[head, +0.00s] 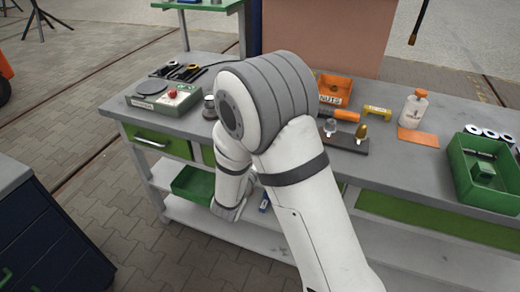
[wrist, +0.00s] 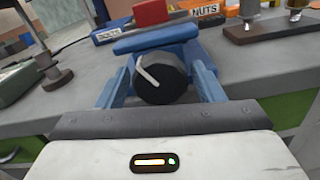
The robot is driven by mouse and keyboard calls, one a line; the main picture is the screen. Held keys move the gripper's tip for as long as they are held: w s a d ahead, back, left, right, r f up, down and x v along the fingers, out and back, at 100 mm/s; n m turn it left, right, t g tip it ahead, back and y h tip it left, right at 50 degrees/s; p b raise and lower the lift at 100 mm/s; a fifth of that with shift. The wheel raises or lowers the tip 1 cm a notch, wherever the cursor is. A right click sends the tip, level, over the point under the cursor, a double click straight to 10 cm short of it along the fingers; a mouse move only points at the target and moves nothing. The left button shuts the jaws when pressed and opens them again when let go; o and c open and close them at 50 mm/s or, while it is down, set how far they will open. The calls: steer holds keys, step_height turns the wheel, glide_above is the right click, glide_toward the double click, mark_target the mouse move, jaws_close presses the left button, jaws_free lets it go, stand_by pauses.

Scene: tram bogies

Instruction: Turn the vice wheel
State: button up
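The vice wheel (wrist: 162,78) is a dark, round knob with a pale bar mark slanting on its upper left face. Behind it is the blue vice body (wrist: 155,40) at the bench's front edge, with a red block (wrist: 151,12) above. My gripper (wrist: 162,72) has its two blue fingers apart, one on each side of the wheel. The wheel lies between them in the wrist view; I cannot tell whether either finger touches it. In the head view my arm hides the vice, the wheel and the fingers.
The grey workbench (head: 400,165) holds an orange NUTS bin (head: 334,89), a blue BOLTS box (wrist: 108,32), a green control box (head: 165,97), a white bottle (head: 412,108) and a green crate (head: 485,199). A dark cabinet (head: 45,240) stands at lower left. Paved floor lies between.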

steer(key=c, duration=0.8)
steer(key=shift+o, duration=0.2)
steer(key=shift+f+m+b, duration=0.15)
steer(key=shift+m+b, duration=0.15)
steer(key=shift+b, duration=0.3)
